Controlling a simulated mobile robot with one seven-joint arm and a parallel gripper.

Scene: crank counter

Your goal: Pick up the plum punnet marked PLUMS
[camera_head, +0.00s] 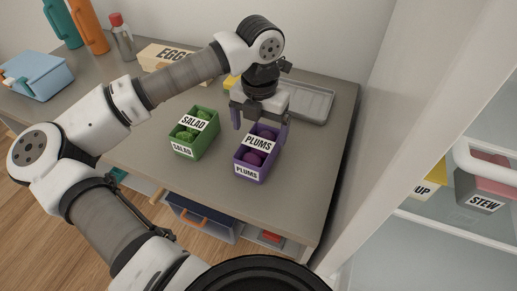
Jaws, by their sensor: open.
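The purple punnet marked PLUMS (247,173) stands upright on the counter, near its front right part, with dark round plums inside and labels on its top and front. My gripper (260,123) points down over the far part of the punnet. Its fingers are open, one at the far left of the punnet and one along its right side. I cannot tell whether either finger touches it.
A green punnet marked SALAD (183,151) stands left of the plums. A metal tray (318,105) lies behind at right. An egg carton (160,56) and a blue box (40,80) stand farther back. A white fridge with a STEW container (483,197) is at right.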

